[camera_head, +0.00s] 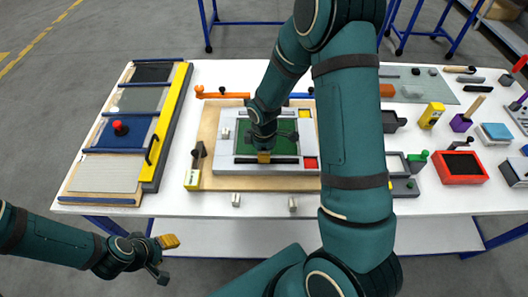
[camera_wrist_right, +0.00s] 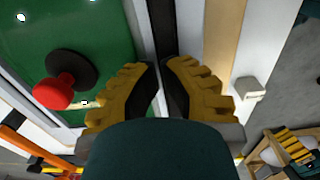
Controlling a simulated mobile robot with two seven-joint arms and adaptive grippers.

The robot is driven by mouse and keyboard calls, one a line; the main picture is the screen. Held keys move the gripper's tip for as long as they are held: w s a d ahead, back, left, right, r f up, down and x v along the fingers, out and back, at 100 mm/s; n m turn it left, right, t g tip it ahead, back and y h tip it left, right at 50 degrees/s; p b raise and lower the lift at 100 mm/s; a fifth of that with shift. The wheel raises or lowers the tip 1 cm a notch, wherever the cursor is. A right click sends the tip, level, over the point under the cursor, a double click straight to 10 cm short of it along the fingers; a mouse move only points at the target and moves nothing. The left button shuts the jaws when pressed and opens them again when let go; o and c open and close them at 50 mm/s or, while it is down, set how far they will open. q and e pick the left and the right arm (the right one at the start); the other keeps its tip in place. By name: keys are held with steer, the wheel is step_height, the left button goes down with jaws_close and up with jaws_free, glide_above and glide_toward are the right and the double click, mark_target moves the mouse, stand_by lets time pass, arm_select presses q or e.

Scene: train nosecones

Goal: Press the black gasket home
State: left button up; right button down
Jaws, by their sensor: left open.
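The black gasket (camera_head: 285,160) is a thin dark strip along the near side of the pale frame (camera_head: 225,168) on the table. In the right wrist view the gasket (camera_wrist_right: 157,30) runs straight away from the fingertips. My right gripper (camera_head: 264,158) points down onto the strip near its middle. Its yellow fingers (camera_wrist_right: 161,72) are nearly together at the tips, over the strip. Whether the strip is touched or how deep it sits is hidden. My left gripper (camera_head: 170,242) is open and empty in front of the table, at lower left.
A green panel (camera_wrist_right: 105,35) with a red knob (camera_wrist_right: 53,92) lies beside the strip. A rack of panels (camera_head: 105,185) with a yellow rail stands at left. A red box (camera_head: 460,168) and several tools crowd the right. The table's front edge is mostly clear.

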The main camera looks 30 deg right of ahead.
step_height(320, 180, down, 2)
steer(key=shift+b, duration=0.9)
steer(key=shift+s, duration=0.15)
steer(key=shift+s+a, duration=0.1)
arm_select(q)
step_height(320, 180, down, 2)
steer(key=shift+s, duration=0.15)
arm_select(e)
steer(key=shift+f, duration=0.1)
steer(key=shift+r, duration=0.25)
steer(key=r+p, duration=0.1)
steer(key=r, duration=0.1)
steer(key=r+p, duration=0.2)
steer(key=r, duration=0.1)
steer(key=shift+w+r, duration=0.2)
steer(key=shift+r, duration=0.15)
arm_select(q)
steer(key=r, duration=0.2)
steer(key=s+r, duration=0.1)
steer(key=r, duration=0.1)
steer(key=shift+d, duration=0.35)
arm_select(e)
step_height(320, 180, up, 9)
steer(key=shift+f, duration=0.2)
